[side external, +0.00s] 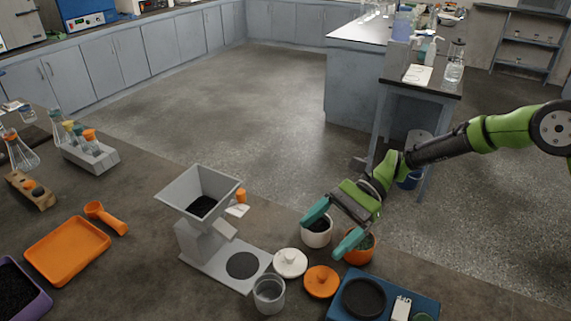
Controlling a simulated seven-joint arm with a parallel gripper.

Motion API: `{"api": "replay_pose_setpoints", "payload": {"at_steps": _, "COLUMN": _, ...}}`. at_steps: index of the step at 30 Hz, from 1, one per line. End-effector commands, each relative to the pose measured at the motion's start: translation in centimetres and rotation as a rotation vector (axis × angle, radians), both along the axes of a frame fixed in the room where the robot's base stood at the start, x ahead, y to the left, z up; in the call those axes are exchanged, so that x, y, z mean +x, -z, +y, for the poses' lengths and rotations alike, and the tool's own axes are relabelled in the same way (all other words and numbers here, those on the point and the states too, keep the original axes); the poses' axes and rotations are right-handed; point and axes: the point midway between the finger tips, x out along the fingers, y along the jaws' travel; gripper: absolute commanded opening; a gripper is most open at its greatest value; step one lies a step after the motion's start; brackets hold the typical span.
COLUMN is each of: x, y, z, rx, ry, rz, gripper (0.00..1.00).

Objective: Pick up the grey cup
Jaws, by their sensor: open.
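A grey, somewhat see-through cup (269,296) stands upright on the dark bench, in front of the sieve shaker's base plate. My gripper (321,240) is open, with its two teal fingers spread apart. It is above and to the right of the grey cup, clear of it. A pale pot (317,240) with dark contents and an orange pot (357,257) stand by the fingers, which partly cover them. I cannot tell whether the fingers touch either pot.
The grey shaker (202,235) with its hopper stands left of the grey cup. A white lid (290,263) and an orange lid (321,282) lie close on the cup's right. A blue scale (421,304) is farther right, an orange tray (66,252) far left.

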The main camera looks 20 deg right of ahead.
Motion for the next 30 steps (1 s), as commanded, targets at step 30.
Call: {"api": "replay_pose_setpoints", "payload": {"at_steps": 30, "x": -5.8, "y": 5.8, "z": 13.1, "rx": 0.0, "ry": -0.004, "rz": 0.001, "gripper": 0.88}}
